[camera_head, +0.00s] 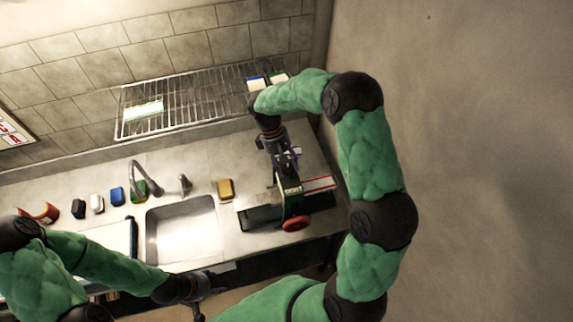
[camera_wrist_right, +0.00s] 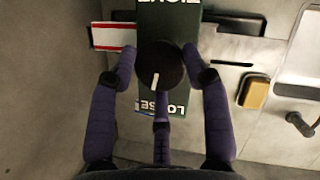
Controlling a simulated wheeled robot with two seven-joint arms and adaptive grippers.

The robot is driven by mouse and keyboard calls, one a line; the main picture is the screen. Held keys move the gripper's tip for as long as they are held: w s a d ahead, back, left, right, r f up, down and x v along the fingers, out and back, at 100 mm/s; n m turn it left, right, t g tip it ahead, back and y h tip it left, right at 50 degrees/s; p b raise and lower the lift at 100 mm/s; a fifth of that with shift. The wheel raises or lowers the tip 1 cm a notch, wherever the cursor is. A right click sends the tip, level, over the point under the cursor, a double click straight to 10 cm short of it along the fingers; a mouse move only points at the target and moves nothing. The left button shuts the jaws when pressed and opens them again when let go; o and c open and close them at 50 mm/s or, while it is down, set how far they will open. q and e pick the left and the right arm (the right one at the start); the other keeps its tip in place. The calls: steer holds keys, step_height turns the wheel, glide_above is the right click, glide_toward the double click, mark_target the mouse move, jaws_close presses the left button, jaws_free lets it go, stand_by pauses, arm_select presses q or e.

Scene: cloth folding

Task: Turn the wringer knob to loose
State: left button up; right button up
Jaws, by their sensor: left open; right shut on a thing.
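The wringer (camera_head: 292,203) stands on the counter right of the sink, with a dark green body and a red hand wheel (camera_head: 296,223). My right gripper (camera_head: 287,170) is above it. In the right wrist view, its purple fingers (camera_wrist_right: 162,85) are around the round black knob (camera_wrist_right: 158,58) and shut on it. The knob's white mark (camera_wrist_right: 155,80) points down in that view, toward the lower panel lettering, which reads LOOSE (camera_wrist_right: 172,106) and is partly hidden by a finger. Lettering at the top is cut off. My left gripper (camera_head: 200,298) is open and empty by the counter's front edge.
The sink (camera_head: 182,232) with its tap (camera_head: 146,178) lies left of the wringer. A yellow block (camera_head: 225,189) is behind it, and several small coloured blocks stand further left. A wire rack (camera_head: 200,98) is on the back wall. A wall rises close on the right.

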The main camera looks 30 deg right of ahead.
steer(key=shift+s+n+h, duration=0.1)
steer(key=shift+n+h, duration=0.4)
steer(key=shift+n, duration=0.7)
steer(key=o, duration=1.1)
steer(key=shift+s, duration=0.1)
steer(key=shift+w+a+r, duration=0.1)
steer(key=shift+w+r, duration=0.1)
steer(key=shift+r, duration=0.05)
steer(key=v, duration=1.1)
steer(key=shift+s+a+r, duration=0.1)
steer(key=shift+s+r, duration=0.05)
steer(key=shift+r, duration=0.15)
